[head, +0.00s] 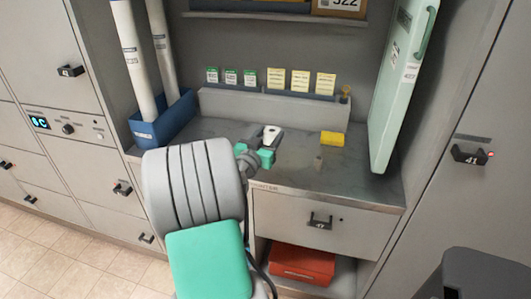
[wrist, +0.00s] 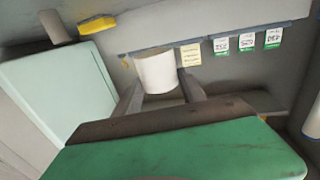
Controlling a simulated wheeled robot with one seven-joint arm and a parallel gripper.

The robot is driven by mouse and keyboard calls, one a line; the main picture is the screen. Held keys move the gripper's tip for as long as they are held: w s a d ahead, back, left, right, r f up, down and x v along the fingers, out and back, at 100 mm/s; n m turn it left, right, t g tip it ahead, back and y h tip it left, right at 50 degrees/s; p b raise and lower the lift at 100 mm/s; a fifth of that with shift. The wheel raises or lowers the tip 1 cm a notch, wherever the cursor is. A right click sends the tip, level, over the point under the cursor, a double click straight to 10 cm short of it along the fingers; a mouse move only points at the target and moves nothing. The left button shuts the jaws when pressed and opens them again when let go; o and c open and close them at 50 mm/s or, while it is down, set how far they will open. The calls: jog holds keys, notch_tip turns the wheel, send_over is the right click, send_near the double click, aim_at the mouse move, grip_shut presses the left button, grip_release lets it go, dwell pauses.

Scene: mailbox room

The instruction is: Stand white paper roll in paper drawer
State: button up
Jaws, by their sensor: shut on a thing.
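My gripper (head: 267,146) is over the counter and shut on the white paper roll (head: 272,132). In the wrist view the roll (wrist: 156,73) is a short white cylinder between the two grey fingers. Its lower part is hidden behind my gripper in the head view. A drawer (head: 290,222) with a dark handle sits under the counter's front edge. It looks shut.
A yellow block (head: 332,139) and a small grey-brown cylinder (head: 318,162) stand on the counter (head: 215,128). A blue box (head: 165,125) with tall white tubes is at the left. An open pale-green door (head: 400,90) stands at the right. A red box (head: 302,264) lies below the drawer.

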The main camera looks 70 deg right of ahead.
aim_at(269, 141)
jog(key=d+f, duration=0.1)
jog(key=f, duration=0.1)
jog(key=w+d+f, duration=0.1)
jog(key=d, duration=0.1)
jog(key=w+d+f, duration=0.1)
jog(key=f, duration=0.1)
jog(key=shift+d+f+b, duration=0.3)
jog(key=shift+f+b, duration=0.05)
jog(key=shift+b, duration=0.05)
jog(key=shift+w+d+f, duration=0.15)
jog(key=shift+f, duration=1.55)
jog(key=shift+f+b, duration=0.2)
jog(key=shift+b, duration=0.2)
jog(key=o, duration=1.4)
jog(key=shift+r, duration=0.15)
